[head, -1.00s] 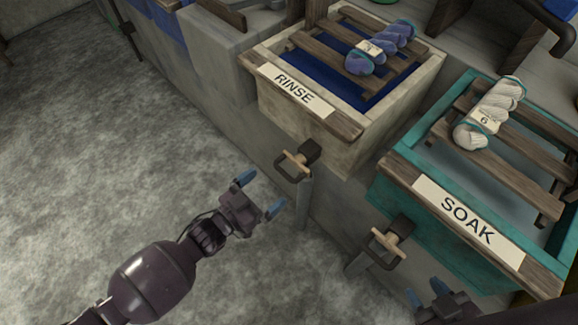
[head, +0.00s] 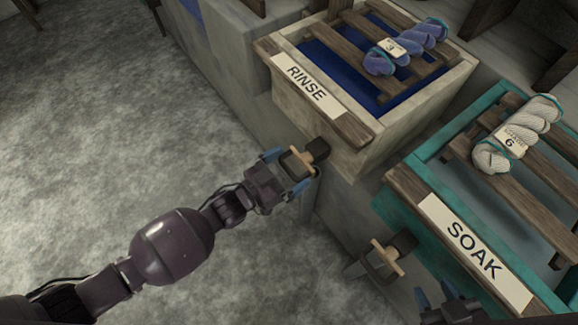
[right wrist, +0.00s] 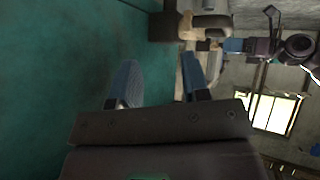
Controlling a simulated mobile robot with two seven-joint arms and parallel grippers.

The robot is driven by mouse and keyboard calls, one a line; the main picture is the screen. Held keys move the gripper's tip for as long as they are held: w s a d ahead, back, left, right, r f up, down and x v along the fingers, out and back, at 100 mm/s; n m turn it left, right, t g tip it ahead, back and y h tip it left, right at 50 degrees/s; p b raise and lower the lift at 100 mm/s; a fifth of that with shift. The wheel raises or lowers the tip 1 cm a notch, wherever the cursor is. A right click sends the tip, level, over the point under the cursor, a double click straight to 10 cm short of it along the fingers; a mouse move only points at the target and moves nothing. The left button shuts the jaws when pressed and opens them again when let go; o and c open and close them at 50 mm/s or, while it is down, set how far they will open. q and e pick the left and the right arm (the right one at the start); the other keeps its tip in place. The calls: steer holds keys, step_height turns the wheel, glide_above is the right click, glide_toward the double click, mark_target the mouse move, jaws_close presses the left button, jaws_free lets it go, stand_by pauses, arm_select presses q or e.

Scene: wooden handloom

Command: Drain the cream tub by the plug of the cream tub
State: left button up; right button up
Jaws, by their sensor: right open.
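The cream tub (head: 350,150) carries a RINSE label and a wooden front rail. Its plug (head: 318,149) sticks out low on the front, with a dark block and a pale wooden cross-grip (head: 297,161). My left gripper (head: 286,171) is open at this grip, with one blue finger near each end of it. Contact cannot be told. My right gripper (head: 437,297) is low at the right, below the teal tub. In the right wrist view its two fingers (right wrist: 157,82) are apart with nothing held between them, beside a teal wall.
The teal SOAK tub (head: 400,205) stands to the right, with its own plug (head: 388,258) in front. Slats on the tubs carry a blue skein (head: 405,47) and a white skein (head: 518,135). The grey floor at left is clear.

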arm_select(q)
steer(key=c, duration=0.9)
steer(key=shift+s+a, duration=0.15)
steer(key=shift+a, duration=0.15)
steer(key=shift+p+v, duration=0.5)
steer(key=shift+v, duration=0.35)
steer(key=shift+s+a, duration=0.1)
steer(key=shift+s, duration=0.1)
steer(key=o, duration=0.9)
steer(key=shift+o, duration=0.2)
arm_select(e)
steer(key=shift+s+d, duration=0.1)
steer(key=shift+s, duration=0.1)
